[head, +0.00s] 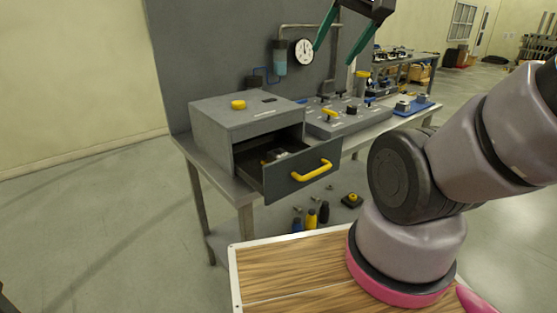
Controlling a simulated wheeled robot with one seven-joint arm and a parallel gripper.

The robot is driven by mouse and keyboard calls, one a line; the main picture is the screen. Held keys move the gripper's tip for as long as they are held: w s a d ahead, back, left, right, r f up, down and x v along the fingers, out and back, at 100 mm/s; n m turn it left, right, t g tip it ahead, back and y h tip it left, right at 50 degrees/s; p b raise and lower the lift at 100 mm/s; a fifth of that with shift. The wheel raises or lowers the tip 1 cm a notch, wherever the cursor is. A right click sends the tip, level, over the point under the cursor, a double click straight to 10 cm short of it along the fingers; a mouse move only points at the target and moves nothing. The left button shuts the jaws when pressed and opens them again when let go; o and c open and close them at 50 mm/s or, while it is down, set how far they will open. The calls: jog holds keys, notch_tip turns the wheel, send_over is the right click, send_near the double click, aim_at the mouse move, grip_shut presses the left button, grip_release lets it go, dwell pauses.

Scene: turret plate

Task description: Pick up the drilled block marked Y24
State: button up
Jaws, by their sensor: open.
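My gripper (335,54) hangs at the top centre with its two green fingers spread apart and nothing between them. It is above the bench, in front of the grey back panel, well above the open drawer. No marking Y24 can be read in the head view, so I cannot tell which thing is the drilled block. Small dark and grey items (276,154) lie inside the open drawer (300,176), partly hidden by its front. Small blocks (403,105) also sit on a blue tray (417,108) at the right end of the bench.
The grey cabinet (225,122) has a yellow knob on top and a yellow drawer handle (312,171). A control panel (345,117) stands to its right. A gauge (303,52) and pipe are behind. Bottles (311,219) and a black-yellow item (352,200) are lower down.

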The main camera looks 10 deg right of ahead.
jog(key=shift+o, duration=1)
jog(key=shift+w+f+n, duration=0.2)
jog(key=shift+f+n, duration=0.1)
jog(key=shift+f, duration=0.05)
jog(key=n+h, duration=1.2)
jog(key=n, duration=1.7)
send_near(276, 154)
jog(key=shift+t, duration=0.4)
jog(key=x, duration=0.4)
jog(key=shift+w+d, duration=0.1)
jog(key=shift+d, duration=0.2)
jog(key=x, duration=0.5)
jog(key=shift+d+f, duration=0.1)
jog(key=shift+f, duration=0.25)
